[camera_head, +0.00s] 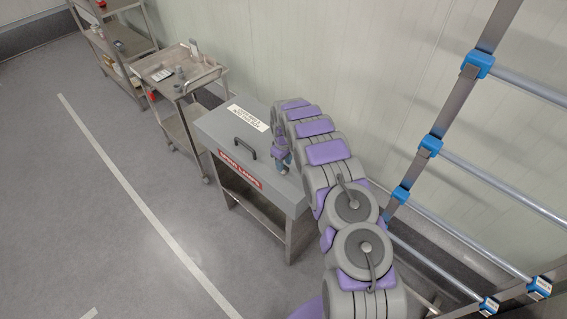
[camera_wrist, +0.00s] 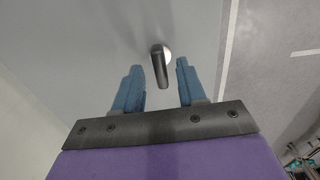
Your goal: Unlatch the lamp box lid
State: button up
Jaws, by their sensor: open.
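The lamp box (camera_head: 262,215) is a grey metal cabinet on legs with a red label on its front. Its grey lid (camera_head: 222,128) is down and carries a black bar handle (camera_head: 244,148) and a white printed label (camera_head: 248,117). My gripper (camera_head: 284,168) is over the lid's right end, its blue fingers partly hidden by my arm. In the wrist view my gripper (camera_wrist: 157,78) is open and empty. A short dark stub (camera_wrist: 159,66), perhaps the latch, stands between and just beyond the fingertips, with a pale round spot behind it. I cannot tell whether it touches a finger.
A steel cart (camera_head: 180,78) with small items stands left of the box, and a shelf rack (camera_head: 122,42) stands farther back. A pale wall (camera_head: 330,50) runs behind the box. A metal frame with blue clamps (camera_head: 478,64) is at right. The floor at left (camera_head: 90,190) is clear.

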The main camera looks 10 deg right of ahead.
notch_tip(320, 180, up, 17)
jog(key=p, duration=0.1)
dwell(0.3)
dwell(0.9)
